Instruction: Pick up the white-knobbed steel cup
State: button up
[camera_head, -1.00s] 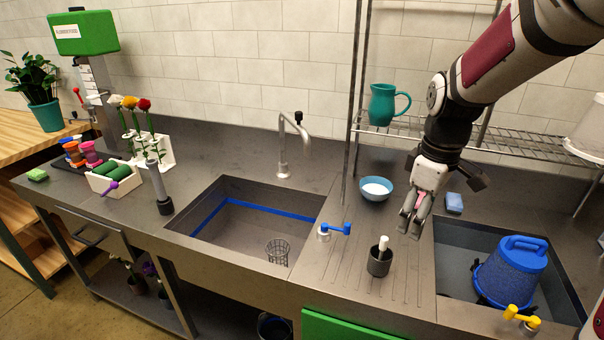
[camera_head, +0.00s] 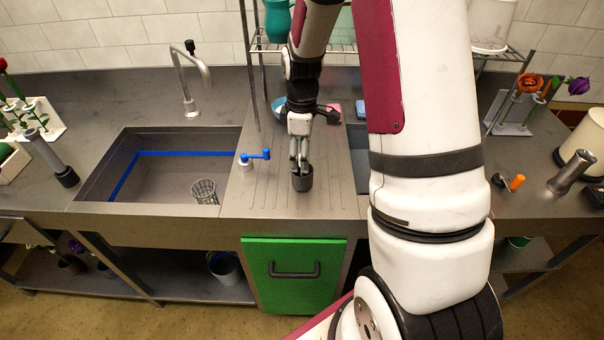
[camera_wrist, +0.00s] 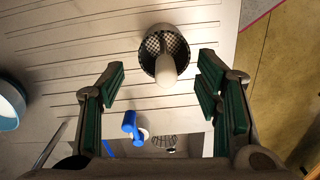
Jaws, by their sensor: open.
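The steel cup (camera_head: 302,182) stands upright on the ridged drainboard, just right of the sink. In the wrist view the cup (camera_wrist: 150,33) shows a round rim, a checkered inside and a white knob (camera_wrist: 166,72) pointing toward the camera. My gripper (camera_head: 300,163) is above the cup in the head view and covers the knob there. In the wrist view the green-padded fingers of my gripper (camera_wrist: 165,88) are spread wide, one on each side of the knob. They do not appear to touch the cup or the knob.
A blue-handled valve (camera_head: 256,155) stands left of the cup, by the sink (camera_head: 165,178) with a wire basket (camera_head: 205,191). A blue bowl (camera_head: 279,107) is behind my gripper. A wire shelf stands behind.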

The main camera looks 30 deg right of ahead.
aim_at(301, 182)
jog(key=f, duration=0.2)
jog(key=f+p, duration=0.1)
jog(key=f, duration=0.1)
jog(key=shift+s+a, duration=0.15)
jog(key=shift+s, duration=0.15)
jog(key=shift+f, duration=0.65)
jog(key=c, duration=0.9)
